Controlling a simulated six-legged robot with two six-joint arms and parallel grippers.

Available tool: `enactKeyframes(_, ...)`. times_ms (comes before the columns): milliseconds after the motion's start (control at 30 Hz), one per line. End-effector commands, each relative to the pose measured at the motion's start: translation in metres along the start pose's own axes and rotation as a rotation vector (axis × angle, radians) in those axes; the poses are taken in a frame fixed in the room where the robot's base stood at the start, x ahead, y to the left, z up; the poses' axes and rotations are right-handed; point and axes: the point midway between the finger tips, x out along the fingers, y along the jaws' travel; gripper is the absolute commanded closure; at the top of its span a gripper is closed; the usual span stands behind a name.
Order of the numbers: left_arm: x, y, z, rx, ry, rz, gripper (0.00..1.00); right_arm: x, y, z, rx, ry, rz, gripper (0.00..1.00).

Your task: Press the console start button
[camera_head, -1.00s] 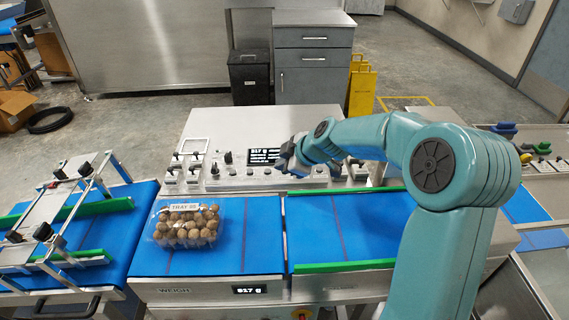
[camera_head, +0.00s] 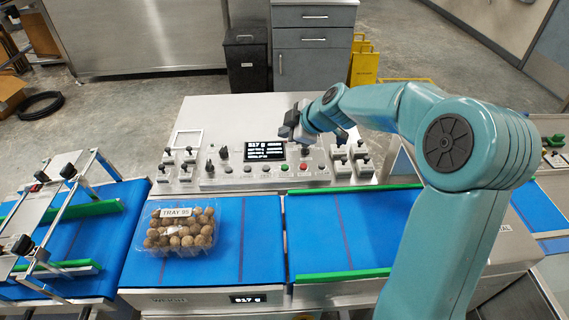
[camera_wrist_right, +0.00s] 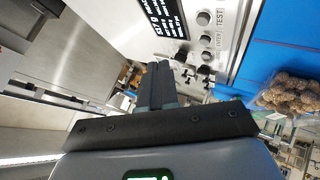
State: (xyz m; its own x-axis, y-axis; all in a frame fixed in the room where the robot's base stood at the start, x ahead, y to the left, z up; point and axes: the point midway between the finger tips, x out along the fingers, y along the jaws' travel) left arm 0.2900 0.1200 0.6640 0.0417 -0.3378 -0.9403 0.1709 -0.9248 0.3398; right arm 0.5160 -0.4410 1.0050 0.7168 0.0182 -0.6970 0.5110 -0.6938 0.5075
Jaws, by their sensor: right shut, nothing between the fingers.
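The sloped grey console (camera_head: 235,115) stands behind the belt, with a black lit display (camera_head: 264,151). A green button (camera_head: 284,168) and a red button (camera_head: 303,167) sit below the display among knobs; their labels are too small to read. My right gripper (camera_head: 290,122) is shut and empty, above and behind the button row, over the upper right of the display and apart from the buttons. In the right wrist view the closed fingers (camera_wrist_right: 157,85) point toward the console's knobs (camera_wrist_right: 205,40) and display (camera_wrist_right: 150,15). My left gripper is out of view.
A clear clamshell tray (camera_head: 180,230) of brown round items, labelled TRAY 95, sits on the blue belt (camera_head: 250,210). Green guide rails (camera_head: 350,271) edge the belt. Levers (camera_head: 350,160) stand at the console's right, under my right arm. A metal frame (camera_head: 60,215) stands left.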

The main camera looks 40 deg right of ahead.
Motion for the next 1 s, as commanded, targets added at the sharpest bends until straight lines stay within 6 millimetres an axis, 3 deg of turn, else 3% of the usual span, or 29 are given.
enactKeyframes(267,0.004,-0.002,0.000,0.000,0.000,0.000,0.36,0.004,-0.005,0.004,0.000,0.000,-0.001,1.00)
enactKeyframes(733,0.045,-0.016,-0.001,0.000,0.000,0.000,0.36,0.053,-0.036,0.038,0.000,0.000,0.001,1.00)
enactKeyframes(1000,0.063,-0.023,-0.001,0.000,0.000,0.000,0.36,0.063,-0.043,0.045,-0.001,0.000,0.000,1.00)
